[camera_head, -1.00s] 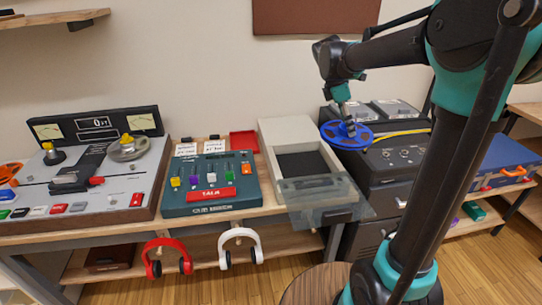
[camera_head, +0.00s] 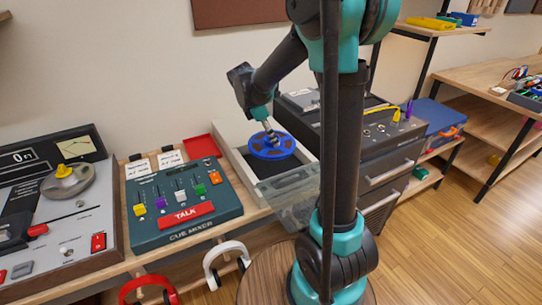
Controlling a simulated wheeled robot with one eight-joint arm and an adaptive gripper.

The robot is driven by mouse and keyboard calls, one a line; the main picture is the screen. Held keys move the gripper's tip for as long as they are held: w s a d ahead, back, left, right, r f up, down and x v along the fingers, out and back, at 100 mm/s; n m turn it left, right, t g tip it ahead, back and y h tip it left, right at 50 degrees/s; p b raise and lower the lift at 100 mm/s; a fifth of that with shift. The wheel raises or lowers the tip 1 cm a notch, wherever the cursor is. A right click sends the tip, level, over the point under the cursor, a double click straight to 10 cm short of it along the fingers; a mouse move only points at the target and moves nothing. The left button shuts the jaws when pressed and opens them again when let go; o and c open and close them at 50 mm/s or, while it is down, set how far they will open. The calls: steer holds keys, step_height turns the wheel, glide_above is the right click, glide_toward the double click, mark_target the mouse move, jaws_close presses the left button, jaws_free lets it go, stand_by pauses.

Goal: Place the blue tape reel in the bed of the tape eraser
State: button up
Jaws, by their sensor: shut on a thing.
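The blue tape reel (camera_head: 287,147) is held in my gripper (camera_head: 270,135), which is shut on it near its hub. The reel hangs roughly level over the back part of the tape eraser (camera_head: 233,159), a pale box with a dark bed (camera_head: 290,177). The reel looks a little above the bed; the exact gap is hard to judge. The eraser's clear lid (camera_head: 285,196) stands open at the front.
The cue mixer (camera_head: 167,230) sits left of the eraser, with a red tray (camera_head: 201,147) behind it. A tape machine (camera_head: 45,205) is at far left. A dark cabinet with drawers (camera_head: 385,172) stands right. Headphones (camera_head: 222,262) hang at the front edge.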

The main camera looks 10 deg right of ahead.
mark_target(260, 145)
step_height(260, 145, down, 9)
steer(key=shift+r, duration=0.1)
stand_by(0.3)
steer(key=o, duration=1.5)
steer(key=shift+c, duration=0.2)
steer(key=v, duration=1.2)
